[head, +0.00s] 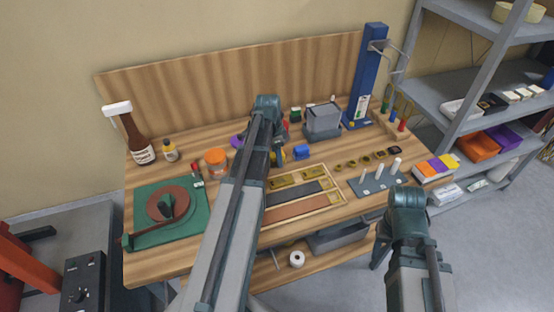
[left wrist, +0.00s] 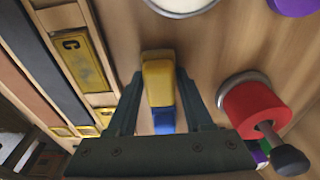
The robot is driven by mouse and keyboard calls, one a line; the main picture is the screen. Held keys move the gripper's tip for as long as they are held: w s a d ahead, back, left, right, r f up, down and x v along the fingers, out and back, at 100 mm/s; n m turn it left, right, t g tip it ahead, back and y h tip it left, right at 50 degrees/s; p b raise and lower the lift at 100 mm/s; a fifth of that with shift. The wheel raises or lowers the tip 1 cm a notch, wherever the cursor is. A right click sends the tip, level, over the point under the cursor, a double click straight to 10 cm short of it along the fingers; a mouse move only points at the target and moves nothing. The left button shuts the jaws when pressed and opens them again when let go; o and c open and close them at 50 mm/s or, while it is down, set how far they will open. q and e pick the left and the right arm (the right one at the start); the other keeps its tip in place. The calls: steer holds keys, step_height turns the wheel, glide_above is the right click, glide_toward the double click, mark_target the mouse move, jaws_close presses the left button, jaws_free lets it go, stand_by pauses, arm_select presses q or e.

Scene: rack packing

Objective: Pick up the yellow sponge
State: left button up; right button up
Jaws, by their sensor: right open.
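The yellow sponge (left wrist: 159,82) shows in the left wrist view, directly between the two fingers of my left gripper (left wrist: 159,75). A finger lies close along each side of it; I cannot tell whether they press on it. In the head view my left gripper (head: 272,160) reaches down over the workbench, and only a bit of the yellow sponge (head: 283,156) shows beside it. A blue block (head: 301,152) is just right of the sponge; in the wrist view it (left wrist: 163,121) shows below the yellow. My right gripper (head: 408,196) is open at the bench's front right, away from the sponge.
A wooden tray (head: 329,206) with labelled compartments lies in front of the sponge. A red cylinder with a black knob (left wrist: 255,108) stands close by. A jar with an orange lid (head: 215,157), a grey bin (head: 323,121) and a peg block (head: 377,183) are also on the bench.

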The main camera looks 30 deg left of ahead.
arm_select(q)
jaws_close()
steer(key=shift+r, duration=0.15)
step_height(320, 180, up, 3)
steer(key=p, duration=0.3)
steer(key=shift+r+p, duration=0.3)
steer(key=shift+p, duration=0.15)
steer(key=s+d, duration=0.2)
steer(key=s, duration=0.3)
steer(key=s+d, duration=0.1)
steer(key=s, duration=0.4)
steer(key=s+d+r+p, duration=0.1)
steer(key=s+d, duration=0.1)
steer(key=s, duration=0.3)
steer(key=shift+d, duration=0.35)
steer(key=shift+w, duration=0.1)
